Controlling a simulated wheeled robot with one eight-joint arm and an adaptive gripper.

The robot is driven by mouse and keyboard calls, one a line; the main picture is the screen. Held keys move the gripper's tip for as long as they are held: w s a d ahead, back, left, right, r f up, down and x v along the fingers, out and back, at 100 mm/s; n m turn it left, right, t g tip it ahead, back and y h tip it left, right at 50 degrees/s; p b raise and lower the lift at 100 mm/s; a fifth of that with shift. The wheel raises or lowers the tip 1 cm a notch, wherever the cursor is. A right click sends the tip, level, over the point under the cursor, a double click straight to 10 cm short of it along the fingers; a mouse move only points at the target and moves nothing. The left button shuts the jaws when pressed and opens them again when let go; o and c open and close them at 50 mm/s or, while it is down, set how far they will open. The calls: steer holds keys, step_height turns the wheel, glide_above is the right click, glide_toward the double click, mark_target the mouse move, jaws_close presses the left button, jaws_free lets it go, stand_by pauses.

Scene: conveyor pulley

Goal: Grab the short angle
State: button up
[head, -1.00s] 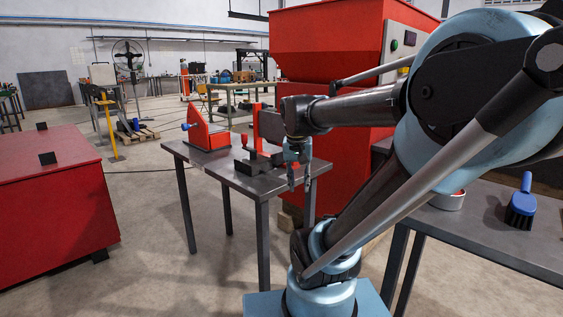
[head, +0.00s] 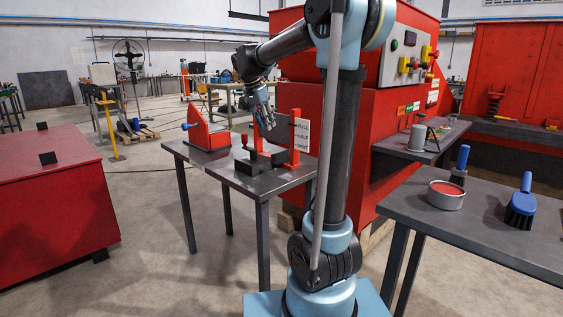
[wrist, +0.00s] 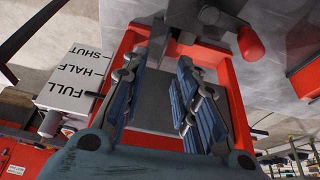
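I cannot make out a piece that is clearly the short angle in either view. My gripper (head: 267,128) hangs over the small grey table (head: 215,176), pointing down in front of a red-framed fixture (head: 295,150). In the wrist view its blue-padded fingers (wrist: 162,62) are apart, with nothing held between them. Beyond them is the fixture's red frame (wrist: 238,100) around a grey surface. A red knob (wrist: 250,44) shows at upper right. A white FULL, HALF, SHUT sign (head: 301,135) stands at the fixture's right; it also shows in the wrist view (wrist: 82,78).
A red wedge-shaped stand (head: 207,134) with a blue knob is on the table's left side. A large red machine (head: 345,120) stands behind. On the right bench (head: 470,225) are a round tin (head: 446,197) and a blue brush (head: 522,203). A red cabinet (head: 55,210) stands at left.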

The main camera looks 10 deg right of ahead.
steer(key=w, duration=0.2)
glide_toward(284, 157)
steer(key=s+a, duration=0.1)
steer(key=s+a+f, duration=0.1)
steer(key=shift+a+f, duration=0.15)
steer(key=shift+a, duration=0.25)
steer(key=shift+w+d+x, duration=0.1)
steer(key=shift+w+x, duration=0.05)
steer(key=shift+x, duration=1.2)
steer(key=shift+w+d+x, duration=0.1)
steer(key=shift+x, duration=1.2)
jaws_close()
